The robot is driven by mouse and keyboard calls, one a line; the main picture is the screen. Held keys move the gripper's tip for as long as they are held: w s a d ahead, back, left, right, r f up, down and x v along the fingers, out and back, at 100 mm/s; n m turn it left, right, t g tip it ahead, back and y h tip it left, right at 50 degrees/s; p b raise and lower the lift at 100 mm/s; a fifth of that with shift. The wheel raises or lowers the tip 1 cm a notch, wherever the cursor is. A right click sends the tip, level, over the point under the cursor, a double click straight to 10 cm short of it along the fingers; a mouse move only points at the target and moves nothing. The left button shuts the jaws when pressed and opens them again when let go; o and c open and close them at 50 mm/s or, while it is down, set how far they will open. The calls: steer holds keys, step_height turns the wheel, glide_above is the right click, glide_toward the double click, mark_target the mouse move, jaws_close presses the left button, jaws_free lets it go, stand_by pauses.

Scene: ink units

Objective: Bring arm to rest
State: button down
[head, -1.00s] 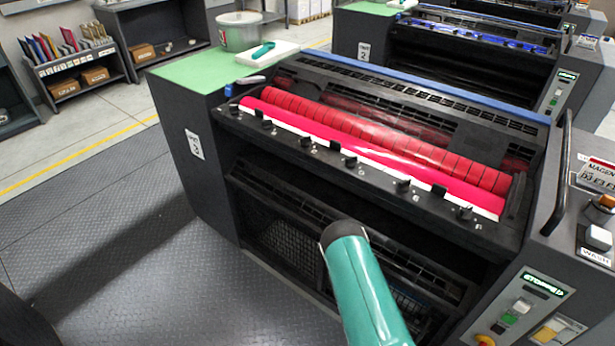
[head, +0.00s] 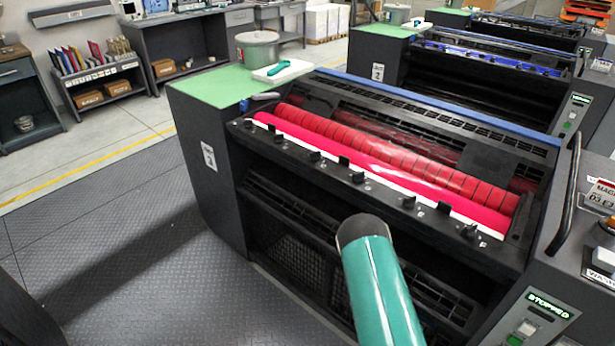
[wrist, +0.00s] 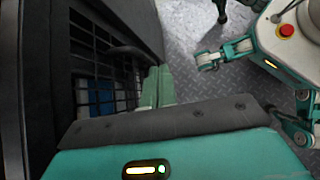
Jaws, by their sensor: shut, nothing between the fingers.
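In the wrist view my gripper (wrist: 158,82) shows two pale green fingers close together, shut and empty. It is low beside the dark front of the press, near a black mesh guard (wrist: 105,75), with the floor plate beyond. A teal link of my arm (head: 380,290) rises in the head view in front of the press (head: 205,165); the gripper itself is hidden there. My own body with a red button shows at the right of the wrist view.
The press has magenta-inked rollers (head: 390,165) and a panel reading STOPPED (head: 548,305). A green top (head: 215,88) bears a metal pot (head: 257,48) and a white block with a teal tool (head: 280,68). Clear floor plate (head: 130,230) lies left.

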steer(key=w+a+r+m+t+y, duration=0.1)
steer(key=w+a+r+m, duration=0.15)
steer(key=r, duration=0.95)
steer(key=w+a+r+m+t+y, duration=0.15)
steer(key=a+r, duration=0.25)
steer(key=r, duration=0.8)
steer(key=w+a+r+m+t+y, duration=0.1)
steer(key=w+a+r+m+t, duration=0.15)
steer(key=r, duration=0.95)
steer(key=s+a+r+m+t+y, duration=0.1)
steer(key=s+a+r+t, duration=0.1)
steer(key=s+a+r, duration=0.3)
steer(key=s+a+r+m+t+y, duration=0.1)
steer(key=s+a+r, duration=0.4)
steer(key=s+r, duration=0.8)
step_height(320, 180, up, 4)
steer(key=shift+a+r+m+t+y, duration=0.15)
steer(key=shift+a+m+t+y, duration=0.2)
steer(key=shift+t+y, duration=0.6)
